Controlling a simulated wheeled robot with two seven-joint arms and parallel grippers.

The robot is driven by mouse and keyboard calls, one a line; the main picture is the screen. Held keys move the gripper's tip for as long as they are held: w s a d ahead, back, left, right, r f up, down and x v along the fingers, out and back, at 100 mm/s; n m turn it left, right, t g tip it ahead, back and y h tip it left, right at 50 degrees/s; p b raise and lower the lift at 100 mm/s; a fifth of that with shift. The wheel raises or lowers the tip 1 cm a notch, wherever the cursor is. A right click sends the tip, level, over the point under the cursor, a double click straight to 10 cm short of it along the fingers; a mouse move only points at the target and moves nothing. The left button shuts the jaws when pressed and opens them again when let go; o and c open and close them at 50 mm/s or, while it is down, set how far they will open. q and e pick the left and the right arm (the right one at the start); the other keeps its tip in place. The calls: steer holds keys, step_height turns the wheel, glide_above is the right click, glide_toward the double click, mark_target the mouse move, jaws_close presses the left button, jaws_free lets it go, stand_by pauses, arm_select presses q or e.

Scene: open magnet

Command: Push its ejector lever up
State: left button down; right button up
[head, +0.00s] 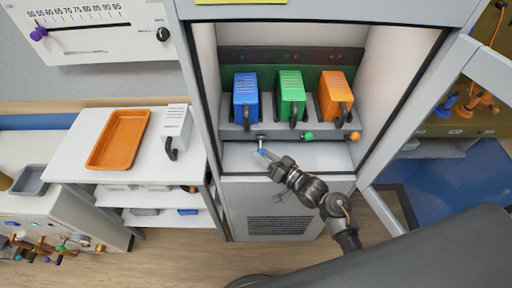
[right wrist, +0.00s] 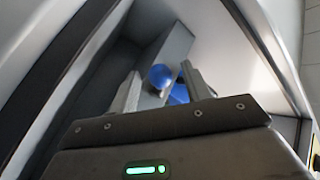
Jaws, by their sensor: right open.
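A blue module (head: 246,98) stands upright in the left slot of the open cabinet. Below it, a short ejector lever (head: 261,141) hangs down from the grey ledge, with a blue knob at its lower end. My right gripper (head: 266,155) is at this knob, just below the ledge. In the right wrist view the blue ball knob (right wrist: 160,76) shows between the two open fingers (right wrist: 163,92), with more blue behind it. I cannot tell whether a finger touches it. My left gripper is not in view.
A green module (head: 291,97) and an orange module (head: 336,97) stand to the right, with a green knob (head: 309,135) and an orange knob (head: 355,136) at the ledge. The cabinet door (head: 420,110) stands open at right. An orange tray (head: 119,139) and a white module (head: 174,127) are on the left table.

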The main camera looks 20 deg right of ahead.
steer(key=shift+x, duration=1.85)
steer(key=shift+p, duration=0.3)
steer(key=c, duration=1)
steer(key=r+m+g+p, duration=0.1)
steer(key=p, duration=0.3)
steer(key=r+m+g+h+p, duration=0.1)
steer(key=p, duration=0.2)
steer(key=shift+s+p, duration=0.3)
steer(key=shift+p, duration=0.05)
steer(key=shift+r+m+g+p, duration=0.15)
steer(key=shift+m+g+p, duration=0.3)
steer(key=shift+m+g, duration=0.35)
steer(key=m+g, duration=0.1)
steer(key=r+m+g, duration=0.1)
steer(key=g, duration=0.1)
steer(key=shift+r, duration=0.15)
steer(key=g, duration=0.1)
steer(key=r+m+g, duration=0.1)
steer(key=m+g, duration=0.1)
steer(key=g, duration=0.1)
steer(key=shift+w+r, duration=0.25)
steer(key=shift+w, duration=0.05)
steer(key=shift+m, duration=0.3)
